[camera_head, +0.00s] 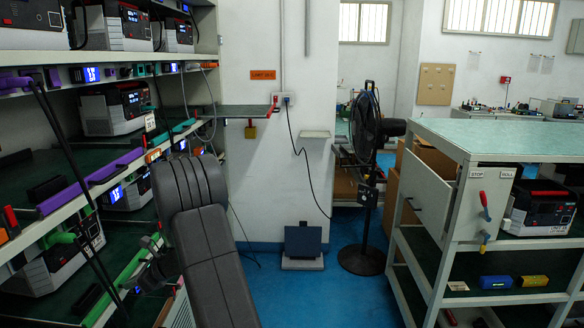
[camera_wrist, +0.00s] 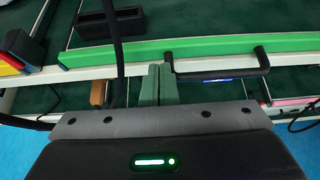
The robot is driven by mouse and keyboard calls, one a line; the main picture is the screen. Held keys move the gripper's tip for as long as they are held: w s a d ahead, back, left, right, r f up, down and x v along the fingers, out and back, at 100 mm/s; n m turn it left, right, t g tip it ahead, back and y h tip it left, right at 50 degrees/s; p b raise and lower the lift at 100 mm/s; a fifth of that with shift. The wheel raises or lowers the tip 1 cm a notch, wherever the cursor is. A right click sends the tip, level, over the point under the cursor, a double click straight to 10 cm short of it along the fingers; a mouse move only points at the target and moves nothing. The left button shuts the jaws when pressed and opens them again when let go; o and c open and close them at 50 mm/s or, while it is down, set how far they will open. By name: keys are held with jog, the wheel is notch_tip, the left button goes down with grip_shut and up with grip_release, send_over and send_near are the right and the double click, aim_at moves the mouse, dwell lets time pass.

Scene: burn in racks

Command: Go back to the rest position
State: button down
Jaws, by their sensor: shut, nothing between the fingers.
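My gripper (camera_wrist: 158,84) shows in the wrist view as two narrow green fingers side by side, shut with nothing between them. It is in front of a green shelf edge strip (camera_wrist: 200,47). A black bar handle (camera_wrist: 220,73) is close to the right of the fingers; I cannot tell if they touch. In the head view my dark grey arm reaches down in front of the left rack (camera_head: 125,180), and its end is near the lower shelf with the green edge. The fingers are not clear in that view.
The left rack holds several units (camera_head: 118,108) and hanging black cables. At right stands a bench (camera_head: 520,138) with a switch lever and a unit (camera_head: 540,208). A black fan (camera_head: 366,130) stands by the wall.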

jog(key=s+d+b, duration=0.1)
jog(key=d+b, duration=0.2)
jog(key=d, duration=2.8)
jog(key=shift+d, duration=0.15)
jog(key=shift+s, duration=0.1)
